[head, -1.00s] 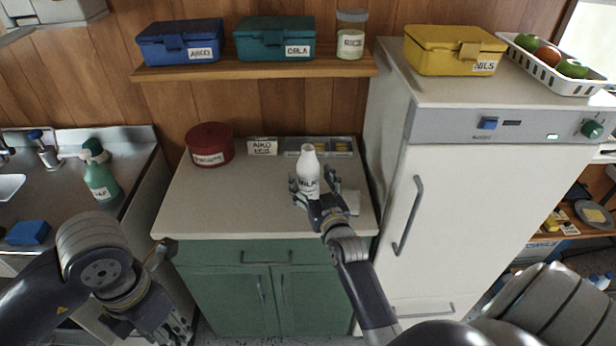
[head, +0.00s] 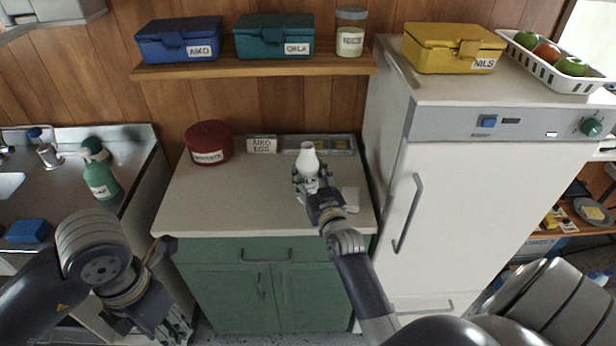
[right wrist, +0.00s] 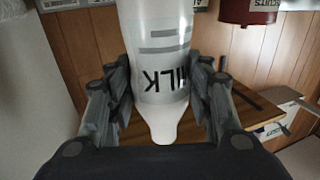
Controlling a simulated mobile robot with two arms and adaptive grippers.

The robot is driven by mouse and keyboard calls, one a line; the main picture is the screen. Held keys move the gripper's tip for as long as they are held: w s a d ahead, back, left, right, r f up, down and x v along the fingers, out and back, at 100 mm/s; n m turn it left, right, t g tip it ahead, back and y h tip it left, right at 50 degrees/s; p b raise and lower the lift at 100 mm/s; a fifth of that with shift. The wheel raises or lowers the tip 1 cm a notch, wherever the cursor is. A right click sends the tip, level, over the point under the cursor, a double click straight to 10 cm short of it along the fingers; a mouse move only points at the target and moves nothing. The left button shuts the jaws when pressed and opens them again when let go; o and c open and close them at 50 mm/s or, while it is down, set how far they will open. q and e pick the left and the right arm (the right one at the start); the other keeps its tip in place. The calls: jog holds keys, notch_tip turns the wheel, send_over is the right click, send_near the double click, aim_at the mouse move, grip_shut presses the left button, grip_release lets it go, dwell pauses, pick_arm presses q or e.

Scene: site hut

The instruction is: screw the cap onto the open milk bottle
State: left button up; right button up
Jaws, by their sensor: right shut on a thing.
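The white milk bottle (head: 307,160) stands upright over the back middle of the counter. I see no cap on its narrow top. My right gripper (head: 308,183) is shut on the bottle's body from the front. In the right wrist view, the fingers (right wrist: 160,85) press on both sides of the bottle (right wrist: 158,50), whose MILK label appears upside down. I cannot tell whether the bottle's base touches the counter. My left gripper (head: 172,328) hangs low at the left in front of the counter, its fingertips partly out of frame. I cannot make out a cap anywhere.
The counter (head: 225,205) is clear at its front left. A pale flat item (head: 350,197) lies right of my gripper. A white fridge (head: 480,200) bounds the right.

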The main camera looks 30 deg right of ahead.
aim_at(311, 176)
pick_arm(q)
jog(key=shift+f, duration=0.1)
pick_arm(e)
jog(key=shift+r, duration=0.15)
pick_arm(q)
jog(key=shift+f+b, duration=0.25)
jog(key=shift+b, duration=0.1)
pick_arm(e)
jog(key=shift+r, duration=0.5)
pick_arm(q)
jog(key=shift+f+b, duration=0.6)
pick_arm(e)
jog(key=v, duration=0.4)
jog(key=shift+f, duration=0.2)
notch_tip(311, 176, up, 14)
jog(key=shift+r, duration=0.1)
jog(key=o, duration=0.4)
jog(key=shift+c, duration=0.2)
jog(key=c, duration=0.6)
